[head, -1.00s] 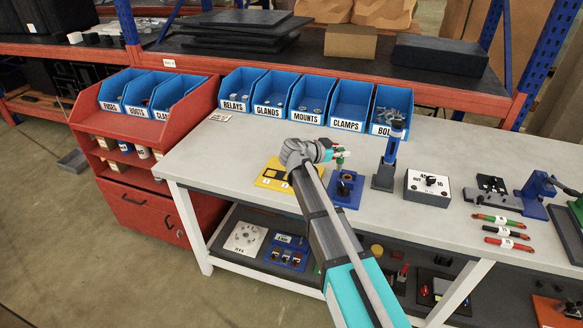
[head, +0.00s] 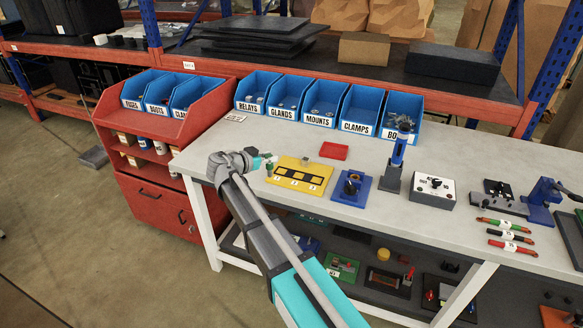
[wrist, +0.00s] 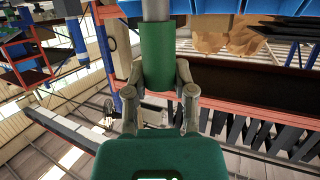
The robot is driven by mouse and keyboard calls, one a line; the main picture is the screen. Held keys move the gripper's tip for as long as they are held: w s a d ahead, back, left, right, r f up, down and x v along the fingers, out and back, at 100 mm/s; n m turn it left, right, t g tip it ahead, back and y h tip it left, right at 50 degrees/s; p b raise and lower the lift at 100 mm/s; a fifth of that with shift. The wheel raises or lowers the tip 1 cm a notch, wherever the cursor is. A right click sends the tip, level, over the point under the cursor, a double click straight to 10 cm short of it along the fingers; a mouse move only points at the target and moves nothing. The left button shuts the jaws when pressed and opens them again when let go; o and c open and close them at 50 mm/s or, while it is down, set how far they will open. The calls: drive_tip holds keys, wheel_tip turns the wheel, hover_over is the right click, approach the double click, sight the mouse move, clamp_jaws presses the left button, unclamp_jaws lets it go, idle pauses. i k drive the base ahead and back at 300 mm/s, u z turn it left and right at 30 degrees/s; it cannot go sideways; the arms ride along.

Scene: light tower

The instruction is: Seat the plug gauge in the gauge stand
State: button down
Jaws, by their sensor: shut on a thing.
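My gripper (head: 262,163) is over the table's left front part, by the left edge of a yellow plate. In the wrist view my gripper (wrist: 158,92) is shut on the plug gauge (wrist: 158,58), both fingers on its green handle. Its grey metal shaft points away from the palm, and its far end is cut off by the frame. In the head view only a small green part of it shows. The yellow plate (head: 297,163) has a row of dark square recesses with number labels. A blue block (head: 341,194) with a black round fitting stands to its right. I cannot tell which is the gauge stand.
A red tray (head: 333,151) lies behind the yellow plate. A tall blue post (head: 398,152), a grey switch box (head: 431,192) and several banded rods (head: 507,235) are to the right. Blue labelled bins (head: 318,104) line the back. Table between is clear.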

sight(305, 165)
drive_tip(key=u, duration=0.7)
drive_tip(key=i, duration=0.15)
drive_tip(key=u, duration=1.4)
drive_tip(key=i, duration=0.55)
drive_tip(key=z, duration=1.4)
